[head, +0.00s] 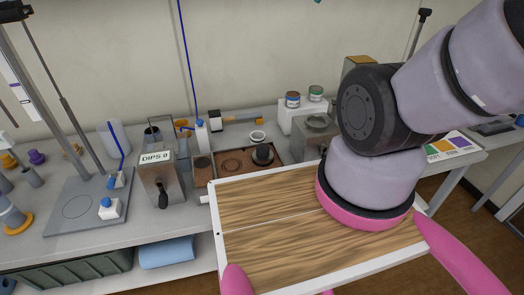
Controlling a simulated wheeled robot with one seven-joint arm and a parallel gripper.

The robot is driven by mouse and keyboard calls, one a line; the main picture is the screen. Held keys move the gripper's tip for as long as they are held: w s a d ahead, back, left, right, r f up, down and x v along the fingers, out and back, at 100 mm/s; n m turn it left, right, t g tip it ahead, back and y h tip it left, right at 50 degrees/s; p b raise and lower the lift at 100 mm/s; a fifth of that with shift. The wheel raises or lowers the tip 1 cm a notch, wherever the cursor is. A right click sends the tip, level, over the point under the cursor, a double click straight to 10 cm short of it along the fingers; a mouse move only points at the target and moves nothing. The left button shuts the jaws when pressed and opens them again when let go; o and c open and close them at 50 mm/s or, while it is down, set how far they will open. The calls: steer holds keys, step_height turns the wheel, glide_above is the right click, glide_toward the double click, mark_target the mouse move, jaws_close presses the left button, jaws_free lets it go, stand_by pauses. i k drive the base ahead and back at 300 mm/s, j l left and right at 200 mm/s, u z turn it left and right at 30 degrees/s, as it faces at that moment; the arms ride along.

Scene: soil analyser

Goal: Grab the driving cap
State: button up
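A small dark cylindrical piece with a narrower top (263,154) stands upright in a shallow brown tray (231,178) on the grey bench. It may be the driving cap, but it is too small to be sure. A white ring (257,136) lies just behind it. My arm rises on the right side of the head view and leaves the frame at the top right. My gripper is not in view, so its state and its distance from the dark piece are hidden.
A stand with a tall post (68,205) fills the left bench. A blue roll (167,252) lies below.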

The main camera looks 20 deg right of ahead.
mark_target(263, 155)
steer(key=k+l+z, duration=0.1)
steer(key=k+z, duration=0.2)
steer(key=k, duration=0.35)
steer(key=j+z, duration=0.2)
steer(key=z, duration=0.2)
steer(key=j+z, duration=0.25)
steer(key=z, duration=0.15)
steer(key=j+z, duration=0.2)
steer(key=z, duration=0.2)
steer(key=k+j, duration=0.1)
steer(key=j, duration=0.25)
steer(key=k+j, duration=0.1)
steer(key=j, duration=0.25)
steer(key=k+j, duration=0.15)
steer(key=j, duration=0.2)
steer(key=k+j, duration=0.1)
steer(key=j, duration=0.25)
